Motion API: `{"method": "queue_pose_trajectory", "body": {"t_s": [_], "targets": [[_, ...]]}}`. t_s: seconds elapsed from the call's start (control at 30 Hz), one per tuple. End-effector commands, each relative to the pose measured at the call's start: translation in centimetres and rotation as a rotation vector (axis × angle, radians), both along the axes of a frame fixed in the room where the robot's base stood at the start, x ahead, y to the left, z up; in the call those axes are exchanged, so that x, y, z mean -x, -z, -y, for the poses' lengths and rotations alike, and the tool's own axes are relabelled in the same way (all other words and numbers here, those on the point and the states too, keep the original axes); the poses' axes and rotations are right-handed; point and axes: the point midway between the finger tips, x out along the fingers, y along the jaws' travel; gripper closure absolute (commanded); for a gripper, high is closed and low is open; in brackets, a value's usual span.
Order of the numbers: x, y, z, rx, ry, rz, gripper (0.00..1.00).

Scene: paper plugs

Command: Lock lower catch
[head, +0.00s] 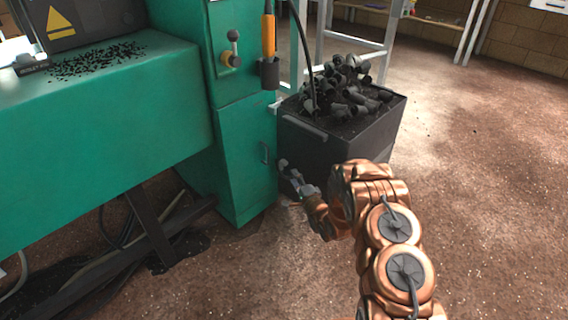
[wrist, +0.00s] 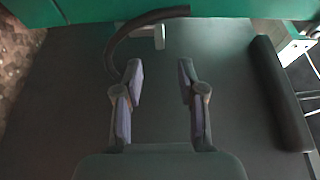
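My gripper (head: 287,168) is low beside the green machine's lower cabinet, in front of the dark bin. In the wrist view my gripper (wrist: 161,88) has its two fingers wide apart, with nothing between them. In the wrist view a curved black bar (wrist: 132,31) with a pale bracket (wrist: 159,37) lies beyond the fingertips. I cannot tell whether this is the same part, or whether it is locked.
The dark bin (head: 330,148), heaped with black plugs (head: 350,90), stands right of the cabinet (head: 247,175). A black roller-like bar (wrist: 280,95) is right of my fingers in the wrist view. A lever (head: 233,48) is higher on the machine. Open floor lies right.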

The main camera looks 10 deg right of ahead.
Motion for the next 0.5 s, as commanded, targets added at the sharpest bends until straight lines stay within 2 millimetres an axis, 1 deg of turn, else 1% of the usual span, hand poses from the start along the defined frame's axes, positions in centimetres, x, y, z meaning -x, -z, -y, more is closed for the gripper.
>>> {"method": "queue_pose_trajectory", "body": {"t_s": [0.13,0.27,0.37,0.5], "targets": [[-0.2,0.2,-0.1,-0.01,-0.001,0.007,0.6],[-1.0,0.3,-0.3,-0.009,-0.002,0.006,0.6],[-2.0,0.4,-0.5,-0.008,-0.001,0.007,0.6],[-3.8,0.4,-1.0,-0.008,-0.002,0.007,0.6]]}}
